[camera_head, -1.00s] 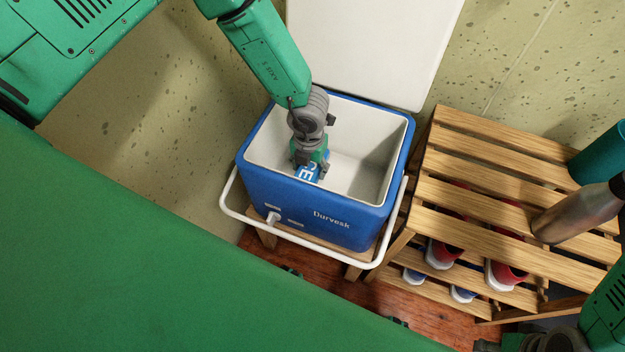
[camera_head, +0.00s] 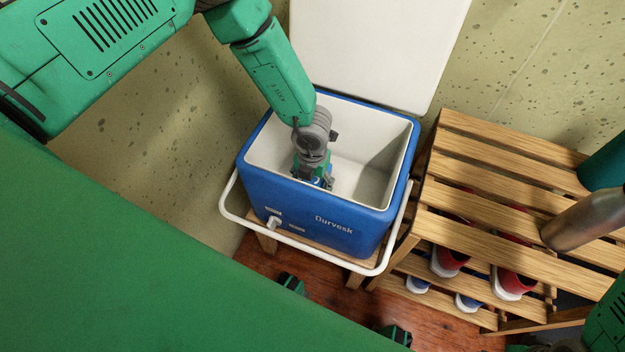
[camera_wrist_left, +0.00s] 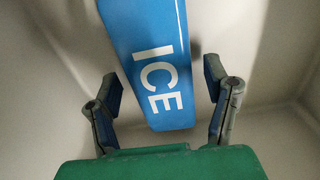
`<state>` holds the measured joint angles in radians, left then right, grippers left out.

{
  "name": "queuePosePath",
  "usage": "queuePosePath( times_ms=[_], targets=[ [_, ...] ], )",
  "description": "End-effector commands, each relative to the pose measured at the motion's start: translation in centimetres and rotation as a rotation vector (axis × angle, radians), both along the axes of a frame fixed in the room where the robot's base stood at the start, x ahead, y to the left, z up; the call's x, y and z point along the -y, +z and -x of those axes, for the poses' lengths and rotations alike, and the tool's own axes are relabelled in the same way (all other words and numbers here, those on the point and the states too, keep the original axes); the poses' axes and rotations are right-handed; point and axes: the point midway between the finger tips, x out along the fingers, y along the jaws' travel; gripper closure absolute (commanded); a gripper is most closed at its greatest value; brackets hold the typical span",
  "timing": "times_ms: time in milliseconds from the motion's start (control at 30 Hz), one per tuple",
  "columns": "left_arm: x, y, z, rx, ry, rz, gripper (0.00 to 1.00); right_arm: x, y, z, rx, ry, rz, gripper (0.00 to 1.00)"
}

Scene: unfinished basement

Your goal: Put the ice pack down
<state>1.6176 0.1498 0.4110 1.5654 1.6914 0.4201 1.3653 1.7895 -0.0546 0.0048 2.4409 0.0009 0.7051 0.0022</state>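The ice pack is a blue slab with white "ICE" lettering. In the left wrist view the ice pack (camera_wrist_left: 160,62) lies between the spread fingers of my left gripper (camera_wrist_left: 165,95), with a gap on each side. In the head view my left gripper (camera_head: 313,180) reaches down inside the blue cooler (camera_head: 320,222), near its front left inner wall. Only a small blue part of the pack (camera_head: 316,181) shows there; the gripper hides the rest. Of my right arm, only a piece shows at the lower right corner; its fingers cannot be made out.
The cooler's white lid (camera_head: 375,50) stands open behind it. A white handle (camera_head: 300,260) hangs around its front. To the right is a slatted wooden rack (camera_head: 490,190) with a metal bottle (camera_head: 588,218) and a teal container (camera_head: 605,165) on top, and shoes (camera_head: 513,280) below.

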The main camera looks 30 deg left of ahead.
Motion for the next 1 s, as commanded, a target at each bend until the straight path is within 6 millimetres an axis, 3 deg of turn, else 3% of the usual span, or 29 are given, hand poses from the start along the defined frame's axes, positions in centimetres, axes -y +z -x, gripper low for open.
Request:
queuePosePath(
  times_ms=[367,1000],
  targets=[
    [0.0,1.5,0.0,0.0,0.0,0.0,0.3,0.0,1.2,0.0,0.0,0.0,0.0,0.6],
    [0.0,11.5,-0.1,0.0,0.0,0.0,0.3,0.0,10.0,0.0,0.0,0.0,0.0,0.6]
  ],
)
